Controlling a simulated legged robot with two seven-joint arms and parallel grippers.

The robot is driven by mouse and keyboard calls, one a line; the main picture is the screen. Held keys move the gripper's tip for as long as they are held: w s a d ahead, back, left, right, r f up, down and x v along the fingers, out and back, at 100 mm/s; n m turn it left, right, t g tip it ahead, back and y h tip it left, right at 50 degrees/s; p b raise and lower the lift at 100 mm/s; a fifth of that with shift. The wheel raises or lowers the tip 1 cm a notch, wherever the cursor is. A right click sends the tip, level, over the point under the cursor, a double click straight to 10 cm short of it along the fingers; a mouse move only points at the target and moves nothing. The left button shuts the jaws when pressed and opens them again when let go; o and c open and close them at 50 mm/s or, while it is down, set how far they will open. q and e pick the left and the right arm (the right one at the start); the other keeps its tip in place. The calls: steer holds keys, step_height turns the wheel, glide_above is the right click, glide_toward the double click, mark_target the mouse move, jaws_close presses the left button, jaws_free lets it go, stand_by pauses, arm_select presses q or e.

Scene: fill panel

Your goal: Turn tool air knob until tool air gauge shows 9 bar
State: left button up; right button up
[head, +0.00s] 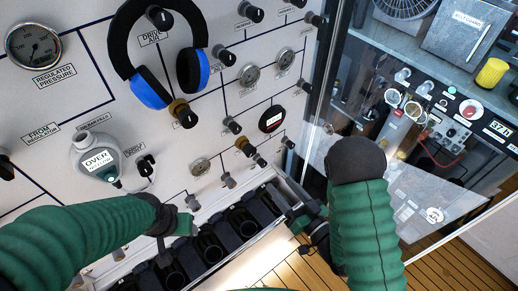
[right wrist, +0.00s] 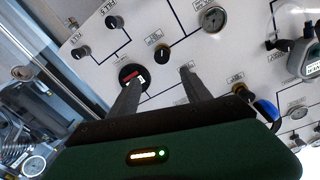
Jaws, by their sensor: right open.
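The panel carries several dials and knobs, and I cannot read which labels say tool air. A black round gauge with a small lit display (head: 271,119) sits right of centre; its reading is too small to tell. In the right wrist view a similar black gauge (right wrist: 132,76) is partly behind one finger, and a black knob with a pale stripe (right wrist: 162,54) shows beyond the fingertips. My right gripper (right wrist: 160,77) is open and empty, pointing at the panel; it also shows in the head view (head: 288,207). My left gripper (head: 187,224) is low at the left; its jaws are unclear.
Dark bins (head: 210,245) line the panel's foot. A glass-fronted cabinet with equipment (head: 435,130) stands at right.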

mark_target(252, 153)
steer(key=p+x, duration=0.3)
steer(key=x, duration=1.2)
steer(key=shift+w+a+p, duration=0.1)
steer(key=shift+w+p, duration=0.25)
steer(key=shift+p, duration=0.05)
steer(key=shift+w+a, duration=0.1)
steer(key=shift+a, duration=0.7)
steer(key=c, duration=0.4)
steer(key=shift+w+d+f, duration=0.1)
steer(key=shift+w+d, duration=0.05)
steer(key=shift+d, duration=0.25)
jaws_close()
steer(key=n+b, duration=0.2)
steer(key=b, duration=0.1)
steer(key=shift+a+f, duration=0.15)
steer(key=shift+f, duration=0.1)
steer(key=shift+r+n+b, duration=0.1)
steer(key=shift+n+b, duration=0.2)
steer(key=shift+b, duration=0.05)
steer(key=shift+r, duration=0.2)
jaws_free()
steer(key=shift+o, duration=1.4)
arm_select(q)
steer(key=shift+a+f, duration=0.45)
steer(key=shift+f, duration=0.05)
arm_select(e)
steer(key=shift+o, duration=0.6)
steer(key=shift+s+r, duration=0.1)
steer(key=shift+s, duration=0.15)
